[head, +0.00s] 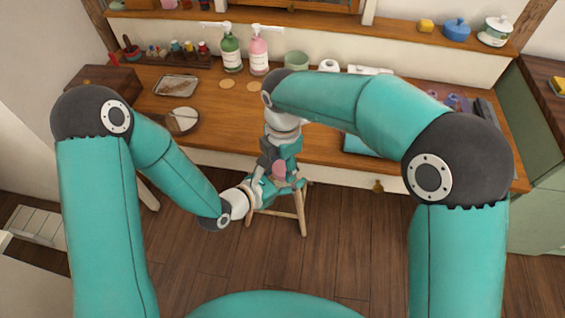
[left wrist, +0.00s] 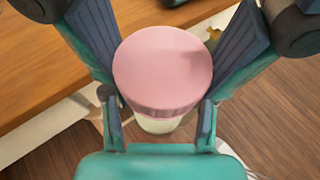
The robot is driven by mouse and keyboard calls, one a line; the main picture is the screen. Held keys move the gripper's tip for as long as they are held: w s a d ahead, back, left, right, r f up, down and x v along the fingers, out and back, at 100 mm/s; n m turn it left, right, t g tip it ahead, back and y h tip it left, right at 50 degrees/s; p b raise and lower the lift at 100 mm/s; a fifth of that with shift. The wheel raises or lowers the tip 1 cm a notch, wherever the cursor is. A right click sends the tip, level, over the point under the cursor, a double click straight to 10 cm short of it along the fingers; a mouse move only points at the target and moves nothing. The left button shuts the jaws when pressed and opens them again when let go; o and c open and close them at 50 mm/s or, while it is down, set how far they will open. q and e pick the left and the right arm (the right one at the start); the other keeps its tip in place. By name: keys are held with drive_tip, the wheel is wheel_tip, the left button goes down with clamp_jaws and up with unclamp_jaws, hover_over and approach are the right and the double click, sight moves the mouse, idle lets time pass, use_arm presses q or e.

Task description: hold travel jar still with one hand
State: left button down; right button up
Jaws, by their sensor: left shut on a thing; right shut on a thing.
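The travel jar has a round pink lid (left wrist: 163,68) and a pale body (left wrist: 158,125) showing just under it in the left wrist view. In the head view its pink top (head: 279,168) shows small between my grippers, above a small wooden stool (head: 301,205). My left gripper (head: 268,182) reaches in from the left and is shut on the jar's body. My right gripper (head: 279,164) comes down from above and is shut at the lid. Blue-padded fingers flank the lid in the left wrist view. Much of the jar's body is hidden.
The wooden desk (head: 225,110) stands behind. It holds a green pump bottle (head: 231,50), a pink pump bottle (head: 259,52), a tray (head: 177,86) and a round white dish (head: 183,120). A green cabinet (head: 540,180) is at the right. The wooden floor (head: 340,240) in front is clear.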

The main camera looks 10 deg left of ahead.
drive_tip(key=m, duration=0.6)
drive_tip(key=o, duration=1.3)
drive_tip(key=shift+r, duration=2.3)
drive_tip(key=shift+c, duration=0.5)
